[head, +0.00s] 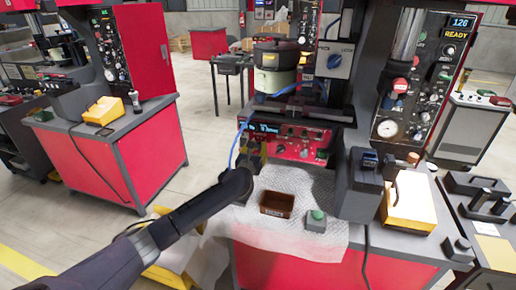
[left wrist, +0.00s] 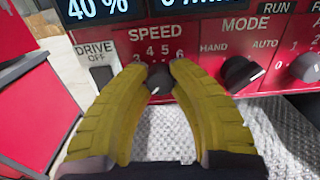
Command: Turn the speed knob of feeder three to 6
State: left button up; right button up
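The speed knob (left wrist: 159,80) is dark and sits under the SPEED label in the left wrist view, with 3, 4, 5 and 6 printed above it. My left gripper (left wrist: 160,70) has a yellow finger on each side of the knob, its tips against the knob's sides and partly hiding them. The knob's pointer setting is unclear. In the head view, my left gripper (head: 252,150) is at the left end of the red feeder panel (head: 300,143). It hides the speed knob there. My right gripper is not in view.
The mode knob (left wrist: 241,74) is close right of the speed knob, and the drive switch (left wrist: 102,76) is left. A brown bin (head: 277,204) and a green-button box (head: 316,221) stand on the pale mat (head: 250,234) before the panel.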

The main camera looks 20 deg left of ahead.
pick_arm(q)
grip_shut()
jog(key=shift+r, duration=0.1)
